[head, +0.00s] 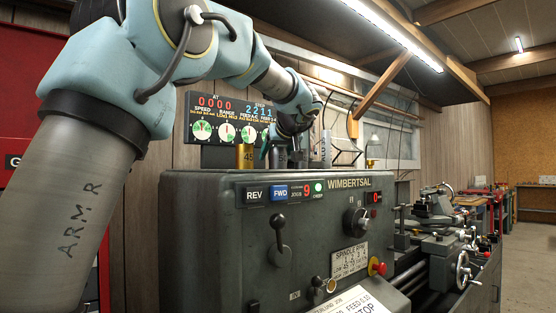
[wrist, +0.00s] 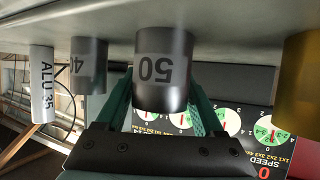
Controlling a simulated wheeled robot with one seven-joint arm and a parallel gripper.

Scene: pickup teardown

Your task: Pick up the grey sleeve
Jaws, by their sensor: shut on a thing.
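A dark grey sleeve marked 50 (wrist: 165,72) is between the two green fingers of my gripper (wrist: 160,88) in the wrist view, where the scene appears upside down. The gripper is shut on it. It is upright at the machine's top surface; I cannot tell whether it is touching or slightly raised. In the head view my gripper (head: 275,152) is above the lathe headstock, just right of the brass sleeve (head: 245,157), and the held sleeve (head: 281,158) is partly hidden. Another grey sleeve, marked 40 (wrist: 89,66), stands close by in the wrist view.
A silver sleeve marked ALU 35 (wrist: 41,85) stands beyond the 40 sleeve; it also shows in the head view (head: 326,150). The brass sleeve (wrist: 300,80) stands on the other side. A readout panel (head: 228,118) is behind the headstock (head: 215,230). The space above the sleeves is partly filled by my arm.

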